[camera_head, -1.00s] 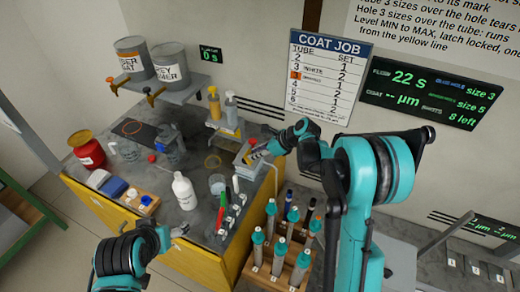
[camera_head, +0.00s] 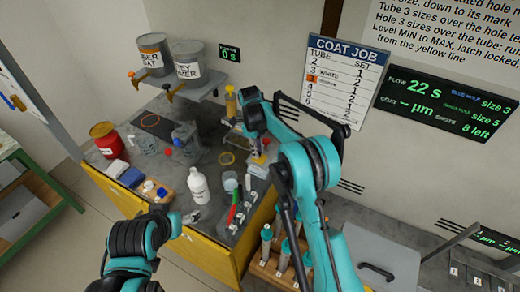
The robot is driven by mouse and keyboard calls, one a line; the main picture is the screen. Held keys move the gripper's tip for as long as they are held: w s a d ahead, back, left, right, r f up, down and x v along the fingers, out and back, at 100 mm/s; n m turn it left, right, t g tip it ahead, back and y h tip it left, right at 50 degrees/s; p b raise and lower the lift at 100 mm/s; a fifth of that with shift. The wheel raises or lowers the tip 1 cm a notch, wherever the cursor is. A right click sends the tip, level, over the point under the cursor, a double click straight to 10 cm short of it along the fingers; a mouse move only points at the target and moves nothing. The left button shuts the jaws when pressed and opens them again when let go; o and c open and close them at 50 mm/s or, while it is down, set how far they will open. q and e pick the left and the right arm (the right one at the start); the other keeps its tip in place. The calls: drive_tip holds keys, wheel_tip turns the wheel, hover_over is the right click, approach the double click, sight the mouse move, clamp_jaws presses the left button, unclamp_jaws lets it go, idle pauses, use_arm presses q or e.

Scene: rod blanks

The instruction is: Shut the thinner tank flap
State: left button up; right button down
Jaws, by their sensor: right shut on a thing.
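My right gripper (camera_head: 246,98) is at the back of the grey bench, in front of the wall and beside the yellow bottle (camera_head: 230,103). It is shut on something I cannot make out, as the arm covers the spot. I cannot pick out a thinner tank flap for certain. A small grey unit (camera_head: 259,160) stands below my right wrist, partly hidden. My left gripper (camera_head: 185,224) hangs low in front of the bench's yellow front edge; its fingers are too small to read.
Two labelled tanks (camera_head: 155,58) with taps stand on a wall shelf. A red can (camera_head: 107,140), jugs (camera_head: 185,135), a white bottle (camera_head: 199,185) and markers (camera_head: 235,208) crowd the bench. A rack of tubes (camera_head: 266,245) and a grey lidded box (camera_head: 382,255) are at right.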

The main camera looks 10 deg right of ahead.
drive_tip(key=shift+w+a+f+g+h, duration=0.2)
drive_tip(key=shift+a+f+g+h, duration=0.15)
drive_tip(key=shift+h, duration=0.25)
drive_tip(key=shift+r, duration=0.1)
drive_tip(key=c, duration=1.4)
unclamp_jaws()
drive_tip(key=v, duration=1.2)
drive_tip(key=shift+w, duration=0.1)
